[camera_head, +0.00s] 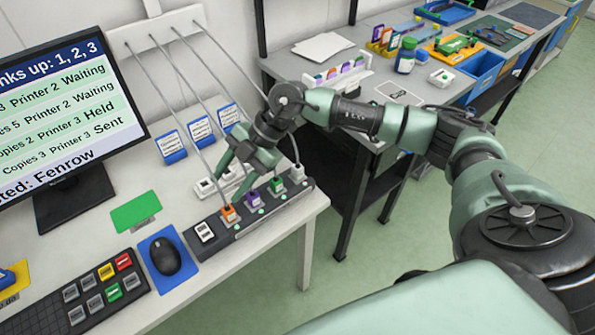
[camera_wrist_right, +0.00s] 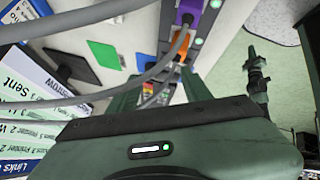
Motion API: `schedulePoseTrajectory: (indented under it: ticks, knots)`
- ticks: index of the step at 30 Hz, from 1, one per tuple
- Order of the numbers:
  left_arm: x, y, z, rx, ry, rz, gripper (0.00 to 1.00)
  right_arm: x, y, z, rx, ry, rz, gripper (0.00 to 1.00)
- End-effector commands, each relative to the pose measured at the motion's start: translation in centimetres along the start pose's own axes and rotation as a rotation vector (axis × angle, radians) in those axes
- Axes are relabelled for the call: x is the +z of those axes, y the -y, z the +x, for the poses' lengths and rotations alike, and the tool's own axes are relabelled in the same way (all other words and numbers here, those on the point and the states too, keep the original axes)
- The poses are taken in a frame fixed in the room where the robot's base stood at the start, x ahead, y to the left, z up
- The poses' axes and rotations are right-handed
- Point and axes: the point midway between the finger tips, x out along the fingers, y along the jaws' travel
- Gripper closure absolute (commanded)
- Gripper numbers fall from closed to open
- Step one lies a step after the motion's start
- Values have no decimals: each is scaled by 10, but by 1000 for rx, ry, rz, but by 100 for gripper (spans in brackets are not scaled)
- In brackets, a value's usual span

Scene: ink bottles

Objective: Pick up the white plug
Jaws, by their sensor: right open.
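A dark power strip (camera_head: 238,232) lies along the right edge of the white desk. The white plug (camera_head: 297,173) is at its far right end, with a cord running up from it. A green plug (camera_head: 277,186), a purple plug (camera_head: 252,199) and an orange plug (camera_head: 228,213) are in line before it. My right gripper (camera_head: 227,185) is open above the strip, near the orange and purple plugs and left of the white plug. In the right wrist view, the orange plug (camera_wrist_right: 182,42) and purple plug (camera_wrist_right: 190,10) show beyond the fingers; I cannot make out the white plug there.
Several grey cords hang from a wall panel (camera_head: 165,30) across the work area. A white block strip (camera_head: 207,186) lies behind the power strip. Blue card stands (camera_head: 170,146), a monitor (camera_head: 70,110) and a mouse (camera_head: 165,256) are to the left. Open floor lies right of the desk.

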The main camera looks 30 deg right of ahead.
Motion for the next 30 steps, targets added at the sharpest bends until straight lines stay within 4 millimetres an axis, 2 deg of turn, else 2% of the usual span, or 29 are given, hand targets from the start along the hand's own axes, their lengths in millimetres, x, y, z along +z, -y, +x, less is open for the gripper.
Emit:
schedulePoseTrajectory:
  ticks: [1,3,6,10,13,24,30]
  knots:
    - [0,0,0,-1,0,0,100,39,8,-27,-68,137,59,51]
    - [0,1,0,-1,0,1,100,81,22,-60,-148,293,151,51]
    - [0,1,0,-1,0,1,100,117,39,-98,-214,447,258,51]
    - [0,1,0,-1,0,1,100,136,50,-121,-248,538,329,51]
    - [0,1,-2,-2,0,1,100,142,54,-118,-257,550,340,51]
    - [-1,2,-17,-3,0,1,100,164,66,-78,-257,545,336,51]
    - [-2,2,-18,-3,0,1,100,174,72,-60,-254,545,334,51]
